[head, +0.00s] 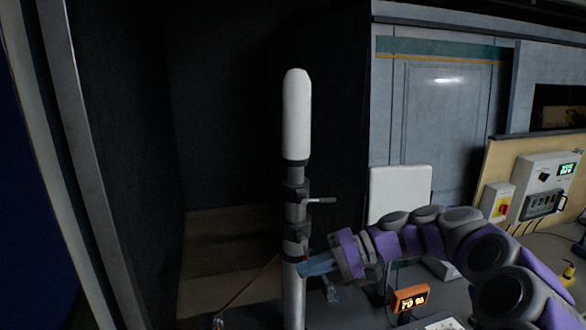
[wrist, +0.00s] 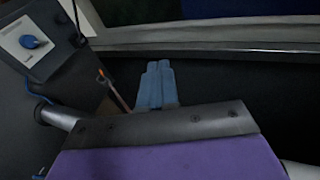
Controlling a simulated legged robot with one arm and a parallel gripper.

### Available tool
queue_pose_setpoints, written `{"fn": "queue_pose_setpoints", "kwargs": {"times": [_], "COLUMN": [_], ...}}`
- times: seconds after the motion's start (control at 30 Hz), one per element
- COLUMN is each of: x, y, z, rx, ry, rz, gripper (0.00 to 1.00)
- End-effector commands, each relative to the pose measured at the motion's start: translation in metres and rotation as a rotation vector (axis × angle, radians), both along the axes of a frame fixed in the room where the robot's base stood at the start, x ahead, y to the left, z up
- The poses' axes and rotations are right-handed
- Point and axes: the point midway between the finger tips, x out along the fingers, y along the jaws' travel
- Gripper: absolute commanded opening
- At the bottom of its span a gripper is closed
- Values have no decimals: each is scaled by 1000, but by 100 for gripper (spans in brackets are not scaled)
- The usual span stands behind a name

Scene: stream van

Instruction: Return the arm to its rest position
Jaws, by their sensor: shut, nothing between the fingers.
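My arm, purple and grey, reaches in from the lower right of the head view. My gripper (head: 306,268) points left, with its blue fingers right by the lower part of an upright metal pole (head: 293,300). I cannot tell whether they touch the pole. In the wrist view my gripper (wrist: 157,82) shows two blue fingers side by side, shut, with nothing seen between them. Part of a metal tube (wrist: 60,118) shows left of the fingers there.
The pole carries a white rounded cylinder (head: 297,115) and a clamp with a lever (head: 318,200). A white panel (head: 400,192), an orange display (head: 410,298) and a control box (head: 540,185) stand to the right. A box with a blue knob (wrist: 32,42) is at upper left.

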Motion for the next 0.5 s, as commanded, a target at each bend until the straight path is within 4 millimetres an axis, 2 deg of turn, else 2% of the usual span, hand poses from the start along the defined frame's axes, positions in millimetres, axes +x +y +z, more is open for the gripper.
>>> {"fn": "queue_pose_setpoints", "kwargs": {"times": [0.03, 0.23, 0.37, 0.5], "x": [-20, -96, -145, -193], "y": [10, 38, 41, 33], "z": [4, -1, -13, -33], "rx": [-39, -237, -386, -558], "ry": [4, 23, 29, 35], "rz": [33, 125, 162, 175], "gripper": [0, 0, 0, 0]}}
